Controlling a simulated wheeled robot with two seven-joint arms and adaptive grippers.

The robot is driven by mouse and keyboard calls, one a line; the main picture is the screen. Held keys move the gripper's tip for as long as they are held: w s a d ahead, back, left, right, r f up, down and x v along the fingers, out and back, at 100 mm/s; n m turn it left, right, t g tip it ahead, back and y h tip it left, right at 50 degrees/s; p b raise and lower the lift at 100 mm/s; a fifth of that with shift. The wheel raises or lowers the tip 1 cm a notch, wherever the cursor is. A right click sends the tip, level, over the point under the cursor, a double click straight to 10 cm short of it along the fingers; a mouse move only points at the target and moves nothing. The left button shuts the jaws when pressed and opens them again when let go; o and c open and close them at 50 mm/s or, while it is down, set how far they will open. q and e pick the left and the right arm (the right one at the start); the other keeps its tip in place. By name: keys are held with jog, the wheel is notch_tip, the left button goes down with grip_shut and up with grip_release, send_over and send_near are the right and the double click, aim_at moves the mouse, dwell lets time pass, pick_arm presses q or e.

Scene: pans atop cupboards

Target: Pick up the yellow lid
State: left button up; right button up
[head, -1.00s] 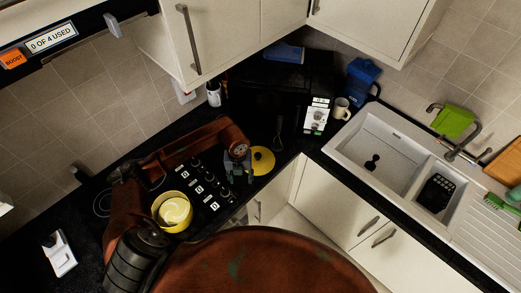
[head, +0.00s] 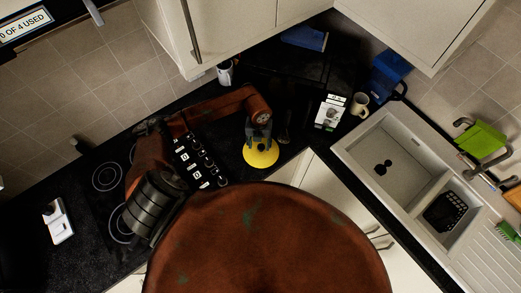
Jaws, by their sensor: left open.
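The yellow lid (head: 261,157) lies on the black worktop near its front edge, right of the knobs of the hob. My left gripper (head: 260,141) is open and points down over the lid's back part, hiding its middle. I cannot tell whether the fingers touch the lid or its knob. My right gripper is not in view. The yellow pan is not visible now.
The black hob with knobs (head: 200,163) lies left of the lid. A dark whisk-like utensil (head: 285,135), a black-and-white box (head: 331,112) and a cream mug (head: 359,105) stand to the right. The sink (head: 391,154) is further right. Wall cupboards (head: 235,28) hang above.

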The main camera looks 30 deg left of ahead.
aim_at(261, 146)
pick_arm(q)
jog(key=f, duration=0.1)
jog(key=w+f, duration=0.1)
jog(key=f+p, duration=0.1)
jog(key=shift+w+d+f, duration=0.1)
jog(key=shift+w+d, duration=0.05)
jog(key=shift+w, duration=0.15)
jog(key=shift+s+f, duration=0.2)
jog(key=shift+f, duration=0.35)
jog(key=shift+w, duration=0.2)
jog(key=c, duration=0.4)
jog(key=shift+s, duration=0.2)
jog(key=c, duration=0.3)
jog(key=shift+c, duration=1)
jog(key=shift+w, duration=0.15)
jog(key=c, duration=0.3)
grip_shut()
jog(key=shift+r, duration=0.1)
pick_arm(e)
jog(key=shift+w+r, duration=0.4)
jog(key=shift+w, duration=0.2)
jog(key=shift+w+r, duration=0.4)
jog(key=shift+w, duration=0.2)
